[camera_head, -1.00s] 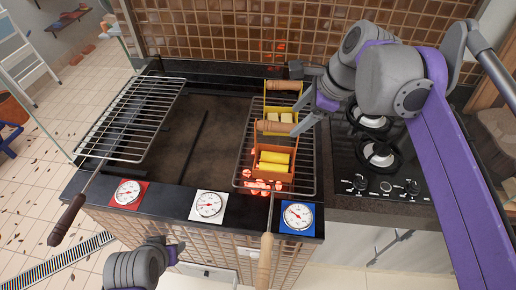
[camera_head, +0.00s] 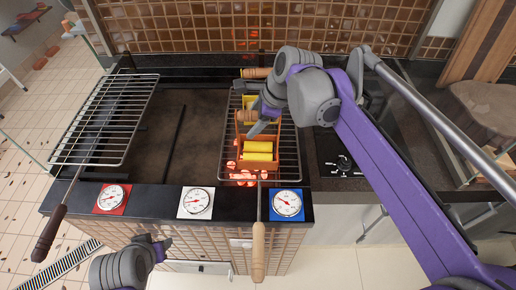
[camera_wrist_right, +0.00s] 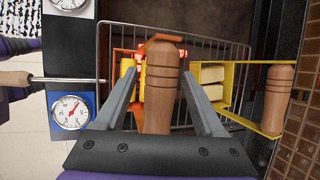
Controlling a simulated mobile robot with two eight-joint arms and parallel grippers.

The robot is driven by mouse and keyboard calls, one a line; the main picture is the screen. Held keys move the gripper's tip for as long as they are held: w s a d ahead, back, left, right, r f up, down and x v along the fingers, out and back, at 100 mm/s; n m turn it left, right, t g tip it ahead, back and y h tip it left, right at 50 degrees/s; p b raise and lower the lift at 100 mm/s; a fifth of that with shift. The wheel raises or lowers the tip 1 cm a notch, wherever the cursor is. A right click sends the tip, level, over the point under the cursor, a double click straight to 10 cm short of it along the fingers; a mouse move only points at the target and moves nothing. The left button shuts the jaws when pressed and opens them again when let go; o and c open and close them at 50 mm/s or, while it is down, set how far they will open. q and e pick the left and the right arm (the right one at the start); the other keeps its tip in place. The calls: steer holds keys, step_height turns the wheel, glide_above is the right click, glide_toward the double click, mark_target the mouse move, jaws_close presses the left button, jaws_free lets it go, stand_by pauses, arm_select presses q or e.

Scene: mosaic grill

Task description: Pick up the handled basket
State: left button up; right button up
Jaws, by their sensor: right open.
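An orange basket (camera_head: 257,167) with a wooden handle (camera_head: 247,115) holds yellow pieces (camera_head: 258,147) on the right grill rack. Behind it stands a yellow basket, partly hidden by my right arm; its wooden handle (camera_head: 256,73) shows. My right gripper (camera_head: 252,106) is open above the orange basket. In the right wrist view, its fingers (camera_wrist_right: 155,78) lie on either side of the orange basket's handle (camera_wrist_right: 160,100). The yellow basket (camera_wrist_right: 238,62) with pale blocks and its handle (camera_wrist_right: 277,100) are to the right. My left gripper (camera_head: 164,248) is low at the front; its jaws are unclear.
The right rack (camera_head: 287,150) sits over glowing coals, its wooden handle (camera_head: 258,250) pointing forward. An empty rack (camera_head: 105,120) is at left. Red (camera_head: 111,199), white (camera_head: 195,202) and blue (camera_head: 287,205) dials line the front ledge. A stove (camera_head: 340,160) is at right, partly hidden.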

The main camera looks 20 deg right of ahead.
steer(key=shift+a+f, duration=0.1)
steer(key=shift+f, duration=0.2)
steer(key=shift+f, duration=0.25)
steer(key=shift+w, duration=0.1)
steer(key=shift+c, duration=0.2)
jaws_close()
stand_by(0.4)
stand_by(1.1)
